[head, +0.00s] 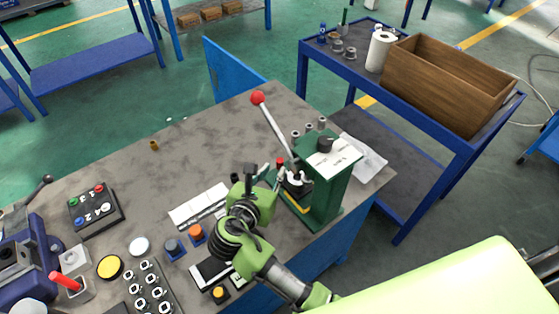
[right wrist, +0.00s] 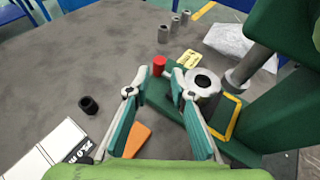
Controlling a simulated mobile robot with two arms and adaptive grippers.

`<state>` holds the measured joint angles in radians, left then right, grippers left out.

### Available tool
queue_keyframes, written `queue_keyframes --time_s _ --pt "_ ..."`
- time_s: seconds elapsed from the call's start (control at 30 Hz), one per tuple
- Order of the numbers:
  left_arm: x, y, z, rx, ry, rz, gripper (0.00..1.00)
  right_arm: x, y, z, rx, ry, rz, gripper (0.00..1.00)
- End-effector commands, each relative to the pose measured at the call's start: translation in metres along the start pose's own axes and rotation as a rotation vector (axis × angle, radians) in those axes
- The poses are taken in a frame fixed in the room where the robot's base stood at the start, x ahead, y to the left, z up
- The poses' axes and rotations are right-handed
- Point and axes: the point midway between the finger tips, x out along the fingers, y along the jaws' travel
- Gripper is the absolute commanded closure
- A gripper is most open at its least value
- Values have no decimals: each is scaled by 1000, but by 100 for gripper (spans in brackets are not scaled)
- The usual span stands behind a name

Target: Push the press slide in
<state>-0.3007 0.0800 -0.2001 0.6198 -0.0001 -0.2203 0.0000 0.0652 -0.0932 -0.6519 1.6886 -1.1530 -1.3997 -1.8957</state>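The green press (head: 328,185) stands at the right end of the grey workbench, with a long lever ending in a red ball (head: 258,98). In the right wrist view its low green slide (right wrist: 162,98) carries a grey ring-shaped holder (right wrist: 203,82) with a dark hole. A small red cylinder (right wrist: 159,66) stands at the slide's outer end. My right gripper (right wrist: 153,90) is open, its two fingers apart at the near side of the slide, with nothing visible between the tips. I cannot tell whether they touch it. My left gripper is not in view.
An orange block (right wrist: 136,140) lies below my right fingers; a black cylinder (right wrist: 88,105) stands left of them. Several grey cylinders stand behind the press. A button box (head: 94,210) and white panel (head: 198,205) are on the bench. A blue cart (head: 405,135) stands at right.

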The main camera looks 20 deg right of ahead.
Motion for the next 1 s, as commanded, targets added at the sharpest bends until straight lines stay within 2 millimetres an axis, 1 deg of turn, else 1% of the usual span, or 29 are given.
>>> queue_keyframes --time_s 0.03,0.2,0.3,0.4,0.53,0.77,0.8,0.87,1.0 --pt "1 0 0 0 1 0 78 12 0 0 -1 -2 -2 78" --pt "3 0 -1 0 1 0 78 45 0 0 0 -2 -1 78" --pt "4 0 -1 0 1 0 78 58 0 0 0 0 0 78" --pt "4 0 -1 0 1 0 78 66 0 0 1 0 0 78" --pt "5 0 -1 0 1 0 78 72 0 0 1 1 1 78" --pt "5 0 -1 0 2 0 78 72 0 0 2 1 1 78" --pt "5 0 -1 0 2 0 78 72 0 0 2 1 1 83" --pt "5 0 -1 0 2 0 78 72 0 0 1 1 1 99" --pt "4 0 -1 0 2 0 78 72 0 0 1 1 1 100"
